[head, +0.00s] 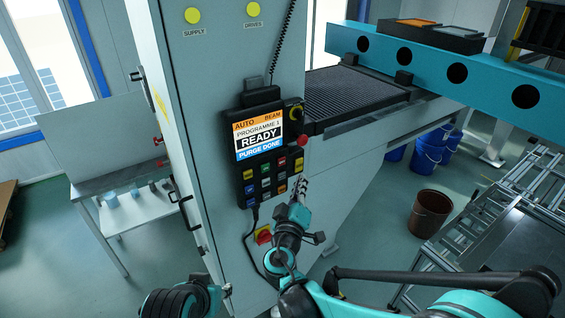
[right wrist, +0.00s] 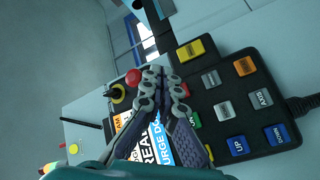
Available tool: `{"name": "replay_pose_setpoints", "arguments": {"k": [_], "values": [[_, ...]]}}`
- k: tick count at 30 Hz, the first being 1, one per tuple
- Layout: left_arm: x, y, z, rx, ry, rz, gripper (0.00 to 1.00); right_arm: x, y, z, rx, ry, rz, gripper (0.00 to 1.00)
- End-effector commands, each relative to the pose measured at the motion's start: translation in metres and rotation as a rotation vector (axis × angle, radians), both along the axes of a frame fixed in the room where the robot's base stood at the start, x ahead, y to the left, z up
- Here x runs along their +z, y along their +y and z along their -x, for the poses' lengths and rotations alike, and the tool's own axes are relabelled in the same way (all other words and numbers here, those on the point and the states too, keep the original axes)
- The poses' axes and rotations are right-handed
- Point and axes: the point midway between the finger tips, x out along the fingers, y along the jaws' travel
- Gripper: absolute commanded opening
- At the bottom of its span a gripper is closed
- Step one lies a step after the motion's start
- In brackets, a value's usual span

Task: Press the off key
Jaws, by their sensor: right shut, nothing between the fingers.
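A black control pendant (head: 238,120) hangs on the grey cabinet front, with a lit screen (head: 258,135) reading READY and PURGE DONE. Below the screen is a keypad of yellow, green, grey, red and blue keys. I cannot read an off label on any key. A red key (right wrist: 237,82) shows in the right wrist view, among grey keys. My right gripper (head: 301,184) is shut and empty at the keypad's lower right edge. In the right wrist view its fingertips (right wrist: 155,73) are in front of the pendant, hiding part of the screen and keys.
A red mushroom knob (head: 302,141) sits at the pendant's right side, below a yellow-ringed control (head: 295,112). A red-and-yellow switch (head: 263,235) is on the cabinet below. A dark conveyor bed (head: 350,95) juts out to the right. A brown bucket (head: 428,212) stands on the floor.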

Motion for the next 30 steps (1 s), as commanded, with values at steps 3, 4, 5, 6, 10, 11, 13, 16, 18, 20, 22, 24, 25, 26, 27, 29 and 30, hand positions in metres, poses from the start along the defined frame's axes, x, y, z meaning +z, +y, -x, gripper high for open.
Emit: {"name": "replay_pose_setpoints", "arguments": {"k": [3, 4, 5, 6, 10, 11, 13, 16, 18, 20, 22, 24, 25, 26, 27, 29, 30], "values": [[0.000, 0.000, 0.000, 0.000, 0.000, 0.000, 0.34, 0.000, 0.011, -0.015, 0.000, 0.000, 0.000, 0.00], [0.000, 0.000, 0.000, 0.000, 0.000, 0.000, 0.34, 0.000, 0.014, -0.019, 0.000, 0.000, 0.000, 0.00], [0.001, 0.000, 0.000, 0.000, 0.000, 0.000, 0.34, 0.000, 0.016, -0.022, 0.000, 0.000, 0.000, 0.00], [0.001, 0.000, 0.000, 0.000, 0.000, 0.000, 0.34, 0.000, 0.019, -0.027, 0.000, 0.000, 0.000, 0.00], [-0.001, 0.000, 0.000, 0.000, 0.000, 0.000, 0.34, -0.001, 0.029, -0.039, 0.000, 0.000, 0.000, 0.00], [-0.002, 0.000, 0.000, 0.000, 0.000, 0.000, 0.34, -0.001, 0.030, -0.042, 0.000, 0.000, 0.000, 0.00], [-0.003, 0.000, 0.000, 0.000, 0.000, 0.000, 0.34, -0.001, 0.034, -0.046, 0.000, 0.000, 0.000, 0.00], [-0.003, 0.000, 0.000, 0.000, 0.000, 0.000, 0.34, 0.000, 0.037, -0.050, 0.000, 0.000, 0.000, 0.00], [-0.003, 0.000, 0.000, 0.000, 0.000, 0.000, 0.34, 0.000, 0.038, -0.052, 0.000, 0.000, 0.000, 0.00], [-0.004, 0.000, 0.000, 0.000, 0.000, 0.000, 0.34, 0.000, 0.039, -0.053, 0.000, 0.000, 0.000, 0.00], [-0.003, 0.000, 0.000, 0.000, 0.000, 0.000, 0.34, 0.000, 0.039, -0.053, 0.000, 0.000, 0.000, 0.00], [-0.003, 0.000, 0.000, 0.000, 0.000, 0.000, 0.34, 0.000, 0.039, -0.053, 0.000, 0.000, 0.000, 0.00], [-0.003, 0.000, 0.000, 0.000, 0.000, 0.000, 0.34, 0.000, 0.039, -0.053, 0.000, 0.000, 0.000, 0.00], [-0.003, 0.000, 0.000, 0.000, 0.000, 0.000, 0.34, 0.000, 0.039, -0.053, 0.000, 0.000, 0.000, 0.00], [-0.003, 0.000, 0.000, 0.000, 0.000, 0.000, 0.34, 0.000, 0.039, -0.053, 0.000, 0.000, 0.000, 0.00], [-0.003, 0.000, 0.000, 0.000, 0.000, 0.000, 0.34, 0.000, 0.039, -0.053, 0.000, 0.000, 0.000, 0.00], [-0.003, 0.000, 0.000, 0.000, 0.000, 0.000, 0.34, 0.000, 0.039, -0.053, 0.000, 0.000, 0.000, 0.00]]}}
